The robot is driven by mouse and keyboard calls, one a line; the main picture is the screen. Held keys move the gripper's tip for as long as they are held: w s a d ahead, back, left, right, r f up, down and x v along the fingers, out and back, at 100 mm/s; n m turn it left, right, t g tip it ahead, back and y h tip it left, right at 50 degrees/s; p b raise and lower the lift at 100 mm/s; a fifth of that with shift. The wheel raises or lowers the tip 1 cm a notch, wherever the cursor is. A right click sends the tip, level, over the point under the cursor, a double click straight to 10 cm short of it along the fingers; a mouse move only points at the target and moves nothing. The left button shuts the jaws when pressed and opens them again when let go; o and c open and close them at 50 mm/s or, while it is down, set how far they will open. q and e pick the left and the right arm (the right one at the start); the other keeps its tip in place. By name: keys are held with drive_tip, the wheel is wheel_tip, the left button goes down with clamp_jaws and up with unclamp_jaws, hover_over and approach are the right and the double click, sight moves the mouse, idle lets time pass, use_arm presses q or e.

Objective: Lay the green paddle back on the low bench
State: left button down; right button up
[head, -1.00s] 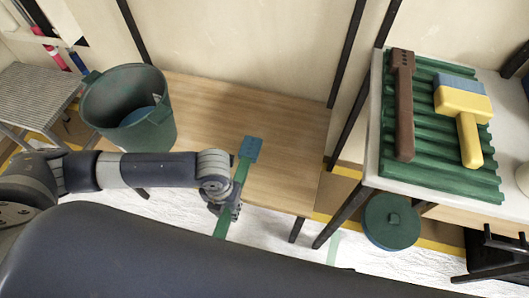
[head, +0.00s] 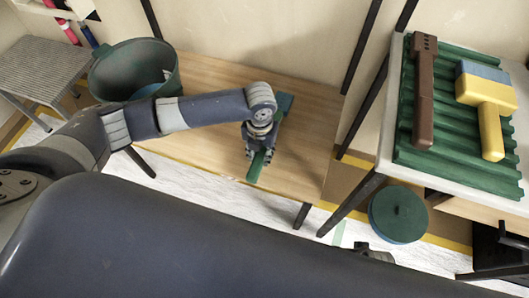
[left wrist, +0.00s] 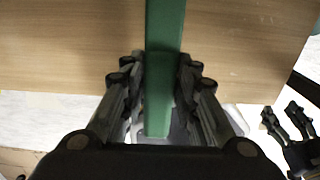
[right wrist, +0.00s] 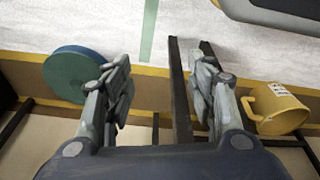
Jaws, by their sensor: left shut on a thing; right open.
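The green paddle (head: 257,168) is in my left gripper (head: 254,152), over the low wooden bench (head: 305,130) in the head view. Part of the paddle is hidden behind the wrist, with a green end showing beyond it. In the left wrist view the paddle (left wrist: 165,28) runs between the two fingers (left wrist: 160,85), which are shut on it, with the bench top (left wrist: 70,45) behind. I cannot tell whether the paddle touches the bench. My right gripper (right wrist: 160,82) is open and empty in the right wrist view.
A green bin (head: 133,72) stands at the bench's left. At right a white table (head: 385,150) holds a ribbed green tray (head: 455,165), a brown tool (head: 423,95) and a yellow-and-blue brush (head: 487,100). A green-lidded round tub (head: 398,215) sits below. A yellow mug (right wrist: 275,108) shows in the right wrist view.

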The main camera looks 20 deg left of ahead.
use_arm(q)
drive_tip(key=shift+w+d+f, duration=0.1)
drive_tip(key=shift+w+d, duration=0.05)
drive_tip(key=shift+w, duration=0.45)
drive_tip(key=shift+w+d+b, duration=0.15)
drive_tip(key=shift+w+b, duration=0.15)
drive_tip(key=shift+w, duration=0.35)
drive_tip(key=shift+s+f, duration=0.2)
drive_tip(key=shift+f, duration=1.35)
use_arm(e)
drive_tip(key=shift+w+r, duration=0.2)
drive_tip(key=shift+r, duration=0.6)
use_arm(q)
drive_tip(key=c, duration=1.2)
unclamp_jaws()
drive_tip(key=shift+c, duration=0.2)
use_arm(e)
drive_tip(key=shift+f, duration=0.1)
